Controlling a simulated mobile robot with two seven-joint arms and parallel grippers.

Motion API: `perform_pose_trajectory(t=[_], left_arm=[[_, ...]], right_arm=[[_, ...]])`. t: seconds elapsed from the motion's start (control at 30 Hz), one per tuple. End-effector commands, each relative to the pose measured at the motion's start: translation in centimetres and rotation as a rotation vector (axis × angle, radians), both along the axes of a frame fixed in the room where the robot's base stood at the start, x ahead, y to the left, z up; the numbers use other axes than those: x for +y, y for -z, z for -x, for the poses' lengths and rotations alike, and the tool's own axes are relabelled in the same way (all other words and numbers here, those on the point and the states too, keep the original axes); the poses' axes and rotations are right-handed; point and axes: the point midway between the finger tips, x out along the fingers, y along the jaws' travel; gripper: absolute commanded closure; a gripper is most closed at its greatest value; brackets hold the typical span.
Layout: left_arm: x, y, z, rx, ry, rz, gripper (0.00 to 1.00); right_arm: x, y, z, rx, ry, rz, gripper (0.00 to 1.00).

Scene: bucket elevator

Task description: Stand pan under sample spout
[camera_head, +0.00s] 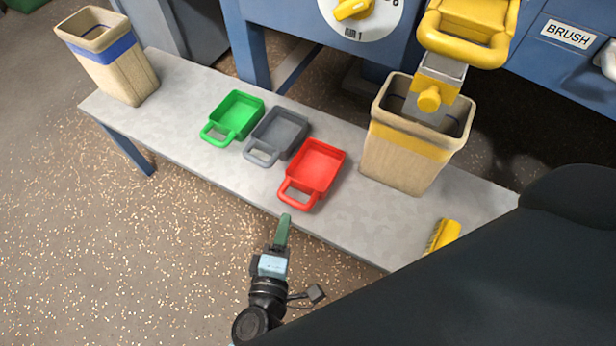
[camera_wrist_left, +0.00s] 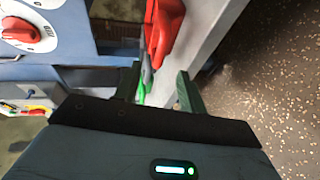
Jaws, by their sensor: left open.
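Three pans with loop handles sit in a row on the bench: a green pan (camera_head: 235,115), a grey pan (camera_head: 279,133) and a red pan (camera_head: 316,166). A grey metal spout with a yellow knob (camera_head: 429,98) hangs over a tan bin with a yellow band (camera_head: 405,146). No pan is under it. My left gripper (camera_head: 284,226) is just off the bench's front edge, near the red pan's handle and apart from it. In the left wrist view its fingers (camera_wrist_left: 160,88) are open and empty, with the red pan (camera_wrist_left: 166,25) beyond them. My right gripper is not in view.
The grey bench (camera_head: 190,85) carries a blue-banded bin (camera_head: 115,65) at its left end and a yellow brush (camera_head: 443,236) at front right. A blue machine frame with a dial (camera_head: 361,14) stands behind. A large dark shape covers the lower right.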

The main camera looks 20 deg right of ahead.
Motion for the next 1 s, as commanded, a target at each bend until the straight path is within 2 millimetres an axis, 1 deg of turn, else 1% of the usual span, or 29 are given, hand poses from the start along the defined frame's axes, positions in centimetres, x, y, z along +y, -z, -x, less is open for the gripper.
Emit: perform_pose_trajectory(t=[0.13,0.3,0.37,0.57,0.7,0.8,1.0], left_arm=[[-0.8,0.4,-1.3,-0.001,0.001,0.001,0.59],[-1.0,0.4,-1.6,0.000,0.002,0.002,0.59],[-1.2,0.5,-2.0,-0.001,0.001,0.001,0.59],[-2.1,1.3,-4.6,-0.001,0.001,0.002,0.59],[-2.9,1.6,-5.8,0.000,0.002,0.002,0.59],[-3.1,1.6,-6.1,0.000,0.002,0.001,0.59],[-3.1,1.5,-6.2,0.000,0.002,0.001,0.59]], right_arm=[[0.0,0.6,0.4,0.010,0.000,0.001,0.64],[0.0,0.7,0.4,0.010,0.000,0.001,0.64],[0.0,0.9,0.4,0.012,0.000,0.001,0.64],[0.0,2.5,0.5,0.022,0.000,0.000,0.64],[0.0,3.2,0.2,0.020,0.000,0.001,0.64],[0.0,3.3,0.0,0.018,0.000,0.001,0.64],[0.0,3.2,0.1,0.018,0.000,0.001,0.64]])
